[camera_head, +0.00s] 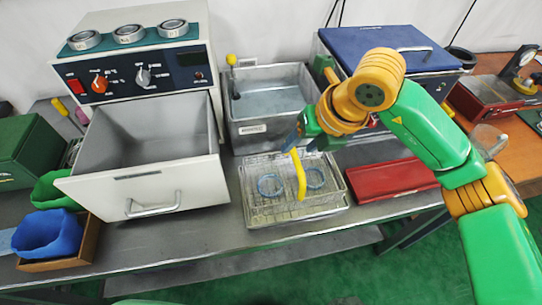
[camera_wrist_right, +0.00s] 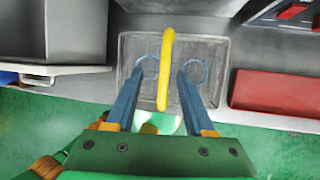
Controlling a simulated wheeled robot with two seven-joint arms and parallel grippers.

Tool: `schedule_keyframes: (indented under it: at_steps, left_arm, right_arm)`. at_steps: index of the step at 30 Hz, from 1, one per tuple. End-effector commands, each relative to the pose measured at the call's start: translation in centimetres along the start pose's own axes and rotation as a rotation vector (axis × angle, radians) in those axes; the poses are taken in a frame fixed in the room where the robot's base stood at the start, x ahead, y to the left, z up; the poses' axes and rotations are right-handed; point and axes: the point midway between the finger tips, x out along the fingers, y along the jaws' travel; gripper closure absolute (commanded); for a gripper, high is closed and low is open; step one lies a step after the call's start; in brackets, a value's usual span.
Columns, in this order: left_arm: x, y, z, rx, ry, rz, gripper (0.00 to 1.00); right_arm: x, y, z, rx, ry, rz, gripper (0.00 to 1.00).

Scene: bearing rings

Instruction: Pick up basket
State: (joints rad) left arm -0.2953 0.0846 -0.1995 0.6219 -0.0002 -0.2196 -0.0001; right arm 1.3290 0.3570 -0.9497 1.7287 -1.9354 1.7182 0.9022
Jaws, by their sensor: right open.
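The wire basket (camera_head: 262,208) stands on the steel bench. It has a yellow handle (camera_head: 298,175) standing up from it, and two blue rings (camera_head: 270,185) lie inside. My right gripper (camera_head: 304,143) is above the basket at the upper part of the handle. In the right wrist view the basket (camera_wrist_right: 206,48) lies beyond the two blue fingers of the gripper (camera_wrist_right: 160,84). They are apart, with the yellow handle (camera_wrist_right: 165,75) showing between them. I cannot tell whether either finger touches the handle. My left gripper is not in view.
A white machine with an open drawer (camera_head: 150,180) stands at the left. A steel tank (camera_head: 255,133) is behind the basket. A red case (camera_head: 390,180) lies close to its right. Blue and green bins (camera_head: 48,235) stand at far left.

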Motion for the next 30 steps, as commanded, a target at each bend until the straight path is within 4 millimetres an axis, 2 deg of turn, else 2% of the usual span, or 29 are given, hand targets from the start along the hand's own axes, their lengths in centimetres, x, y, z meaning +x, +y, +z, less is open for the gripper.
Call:
schedule_keyframes:
  at_steps: [5, 9, 12, 19, 20, 25, 26, 30]
  left_arm:
    - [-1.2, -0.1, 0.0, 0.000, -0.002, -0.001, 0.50]
    - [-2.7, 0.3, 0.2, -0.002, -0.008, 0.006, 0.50]
    - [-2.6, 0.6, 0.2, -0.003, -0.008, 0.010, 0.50]
    - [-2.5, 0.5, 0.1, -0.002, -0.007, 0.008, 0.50]
    - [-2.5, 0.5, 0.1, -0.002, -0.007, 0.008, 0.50]
    - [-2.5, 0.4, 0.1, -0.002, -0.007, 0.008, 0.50]
    - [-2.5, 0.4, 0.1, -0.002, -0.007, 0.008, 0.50]
    - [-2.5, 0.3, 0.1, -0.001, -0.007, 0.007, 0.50]
  right_arm:
    - [1.9, -0.4, 0.1, 0.008, 0.005, -0.024, 0.47]
    - [4.5, -0.1, 0.3, 0.005, 0.007, -0.022, 0.47]
    - [6.3, -0.2, 0.3, 0.005, 0.004, -0.020, 0.47]
    - [6.9, -0.3, 0.3, 0.002, 0.000, -0.019, 0.47]
    - [6.9, -0.3, 0.3, 0.002, 0.000, -0.018, 0.49]
    - [6.9, -0.2, 0.3, 0.002, 0.000, -0.018, 0.95]
    - [6.9, -0.2, 0.3, 0.002, 0.000, -0.018, 1.00]
    - [6.9, -0.2, 0.3, 0.002, 0.000, -0.018, 1.00]
